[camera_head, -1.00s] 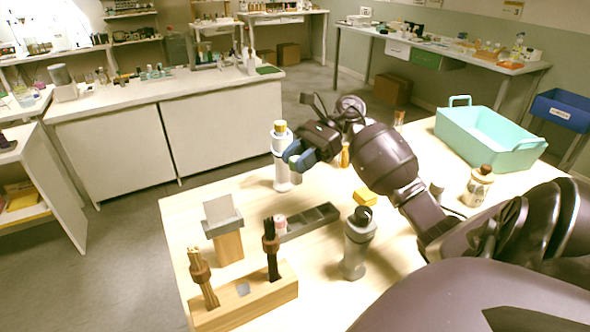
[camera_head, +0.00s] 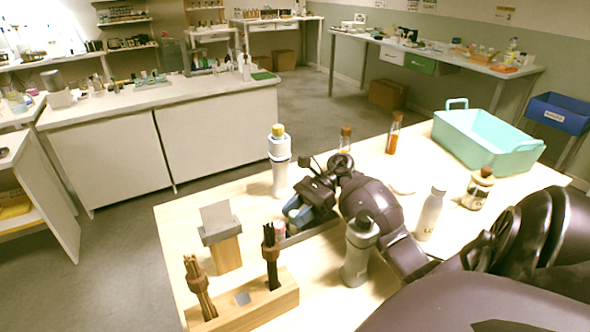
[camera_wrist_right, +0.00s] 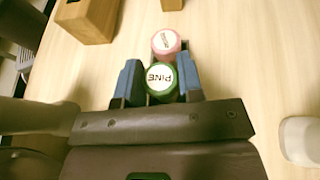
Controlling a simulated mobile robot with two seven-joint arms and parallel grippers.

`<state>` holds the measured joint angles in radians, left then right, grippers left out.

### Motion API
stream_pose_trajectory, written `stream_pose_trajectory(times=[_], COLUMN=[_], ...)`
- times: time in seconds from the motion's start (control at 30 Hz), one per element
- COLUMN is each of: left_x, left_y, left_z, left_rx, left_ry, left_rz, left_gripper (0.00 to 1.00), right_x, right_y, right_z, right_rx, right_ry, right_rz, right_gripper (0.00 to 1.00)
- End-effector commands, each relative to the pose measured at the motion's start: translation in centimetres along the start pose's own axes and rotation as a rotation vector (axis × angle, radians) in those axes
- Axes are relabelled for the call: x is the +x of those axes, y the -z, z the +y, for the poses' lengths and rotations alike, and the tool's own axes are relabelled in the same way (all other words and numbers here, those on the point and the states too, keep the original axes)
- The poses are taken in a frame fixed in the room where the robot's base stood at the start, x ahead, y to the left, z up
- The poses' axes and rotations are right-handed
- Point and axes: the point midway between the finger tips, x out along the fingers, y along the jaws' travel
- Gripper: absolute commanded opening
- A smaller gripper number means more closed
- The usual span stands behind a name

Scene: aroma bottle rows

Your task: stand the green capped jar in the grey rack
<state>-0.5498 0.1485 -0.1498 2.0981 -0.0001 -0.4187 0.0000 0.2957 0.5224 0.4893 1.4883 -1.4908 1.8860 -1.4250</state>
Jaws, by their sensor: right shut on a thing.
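The green capped jar (camera_wrist_right: 160,84), its lid reading "PINE", is between the blue fingers of my right gripper (camera_head: 298,213) in the right wrist view. My right gripper is shut on it, low at the grey rack (camera_head: 301,237). In the head view the gripper and arm hide the jar and much of the rack. A pink-lidded jar (camera_wrist_right: 166,43) stands in the rack just beyond the green one; it also shows in the head view (camera_head: 280,229). Whether the green jar's base touches the rack floor is hidden. My left gripper is out of view.
A wooden holder with reed bundles (camera_head: 243,311) and a wooden block with a grey top (camera_head: 226,254) stand left of the rack. A grey bottle (camera_head: 359,252) is close on the right, a gold-capped bottle (camera_head: 279,170) behind. A teal crate (camera_head: 487,147) sits at the back right.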

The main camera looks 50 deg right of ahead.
Motion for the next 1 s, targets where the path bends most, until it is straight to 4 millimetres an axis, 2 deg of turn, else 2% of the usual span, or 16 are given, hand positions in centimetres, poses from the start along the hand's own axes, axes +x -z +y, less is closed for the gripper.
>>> stream_pose_trajectory(times=[0.07, 0.47, 0.5, 0.63, 1.0], left_x=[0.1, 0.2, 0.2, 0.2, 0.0], left_y=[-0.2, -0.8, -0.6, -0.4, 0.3], left_z=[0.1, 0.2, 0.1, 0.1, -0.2], left_rx=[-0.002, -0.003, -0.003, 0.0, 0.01], left_ry=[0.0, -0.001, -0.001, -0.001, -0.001], left_rz=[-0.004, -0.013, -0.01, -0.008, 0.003], left_gripper=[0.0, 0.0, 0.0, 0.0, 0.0], right_x=[0.3, 0.5, 0.5, 0.4, 0.2], right_y=[0.8, 1.3, 1.1, 1.0, 0.5], right_z=[0.0, 0.0, 0.0, 0.0, 0.0], right_rx=[0.003, 0.002, 0.001, 0.0, -0.003], right_ry=[-0.001, -0.001, 0.0, 0.0, 0.001], right_rz=[-0.001, 0.001, 0.0, 0.0, -0.001], right_gripper=[0.12, 0.12, 0.41, 0.6, 0.6])
